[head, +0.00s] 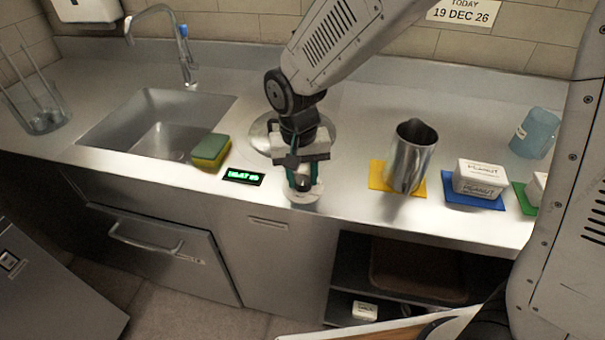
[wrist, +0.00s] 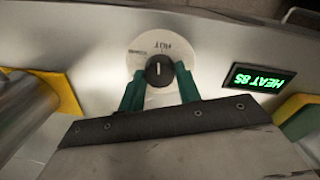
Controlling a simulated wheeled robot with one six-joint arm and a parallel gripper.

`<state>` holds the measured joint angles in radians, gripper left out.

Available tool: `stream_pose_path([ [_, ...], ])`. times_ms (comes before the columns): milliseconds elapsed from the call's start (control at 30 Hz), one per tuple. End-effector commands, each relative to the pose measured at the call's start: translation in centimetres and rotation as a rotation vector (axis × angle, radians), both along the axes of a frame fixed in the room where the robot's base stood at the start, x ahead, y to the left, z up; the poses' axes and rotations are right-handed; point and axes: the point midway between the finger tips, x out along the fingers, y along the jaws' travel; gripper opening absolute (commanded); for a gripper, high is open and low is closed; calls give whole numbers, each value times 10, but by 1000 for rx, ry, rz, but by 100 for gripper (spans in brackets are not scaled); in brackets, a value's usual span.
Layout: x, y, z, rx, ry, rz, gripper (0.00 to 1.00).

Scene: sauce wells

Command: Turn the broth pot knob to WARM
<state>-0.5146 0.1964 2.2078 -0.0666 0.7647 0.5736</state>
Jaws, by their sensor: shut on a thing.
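In the wrist view the line runs nearly straight up and down. Small print on the dial is too blurred to read surely. My gripper (wrist: 160,88) has its two teal fingers on either side of the knob, shut on it.
A round metal lid (head: 259,137) is partly hidden behind my gripper. A sponge (head: 211,150) lies by the sink (head: 160,118) at left. A metal pitcher (head: 412,158) on a yellow mat and a white PEANUT box (head: 480,178) on a blue mat stand at right.

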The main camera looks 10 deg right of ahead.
Motion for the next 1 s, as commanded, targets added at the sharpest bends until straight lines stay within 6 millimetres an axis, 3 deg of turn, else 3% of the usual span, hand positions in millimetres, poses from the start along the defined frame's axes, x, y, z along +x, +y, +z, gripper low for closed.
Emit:
stream_pose_path([
  [600,-2,0,0,0,3,559,11],
  [1000,-2,0,0,0,1,822,11],
])
